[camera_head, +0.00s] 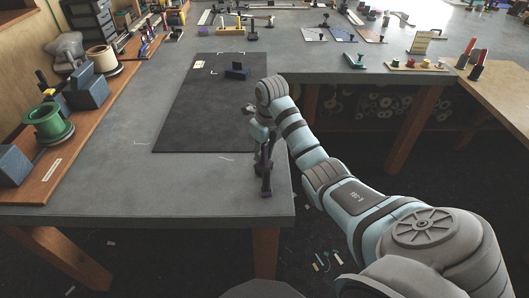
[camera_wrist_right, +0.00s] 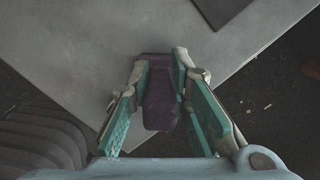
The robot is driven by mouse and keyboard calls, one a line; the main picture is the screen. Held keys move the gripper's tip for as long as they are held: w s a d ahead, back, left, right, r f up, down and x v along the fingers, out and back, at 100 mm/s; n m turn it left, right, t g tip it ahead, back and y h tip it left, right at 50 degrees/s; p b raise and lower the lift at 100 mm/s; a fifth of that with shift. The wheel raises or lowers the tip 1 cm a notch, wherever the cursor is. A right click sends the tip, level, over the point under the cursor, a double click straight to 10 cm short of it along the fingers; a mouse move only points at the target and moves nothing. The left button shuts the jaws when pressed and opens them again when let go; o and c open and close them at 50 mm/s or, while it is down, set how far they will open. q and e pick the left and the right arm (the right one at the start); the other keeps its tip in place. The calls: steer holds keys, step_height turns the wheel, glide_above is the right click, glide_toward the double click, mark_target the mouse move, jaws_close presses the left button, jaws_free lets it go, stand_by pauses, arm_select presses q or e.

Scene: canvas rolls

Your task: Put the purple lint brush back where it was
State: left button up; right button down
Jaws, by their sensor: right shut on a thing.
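The purple lint brush (camera_wrist_right: 160,95) is dark purple and sits between the teal-padded fingers of my right gripper (camera_wrist_right: 165,110) in the right wrist view. In the head view my right gripper (camera_head: 265,150) points down near the front right corner of the grey table (camera_head: 110,180). The brush (camera_head: 266,187) hangs below it, roughly upright, over the table corner. I cannot tell whether its lower end touches the table. Pale corner marks (camera_head: 225,158) lie on the table just left of the gripper. My left gripper is not in view.
A dark mat (camera_head: 195,120) lies behind, with a dark blue item (camera_head: 237,70) on it. A wooden board (camera_head: 75,135) along the left holds a green spool (camera_head: 48,124) and blue blocks. The table's front left is clear. Its right edge drops off beside my arm.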

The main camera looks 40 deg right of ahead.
steer(key=c, duration=1.5)
jaws_free()
steer(key=shift+r, duration=0.4)
steer(key=r+p, duration=0.1)
steer(key=r, duration=0.3)
steer(key=shift+s+p, duration=0.2)
steer(key=shift+p, duration=0.15)
steer(key=r+p, duration=0.2)
steer(key=s+r+p, duration=0.1)
steer(key=r+p, duration=0.4)
steer(key=p, duration=0.1)
steer(key=shift+s+d+r, duration=0.15)
steer(key=shift+r, duration=0.25)
steer(key=shift+f, duration=0.15)
steer(key=shift+f, duration=0.1)
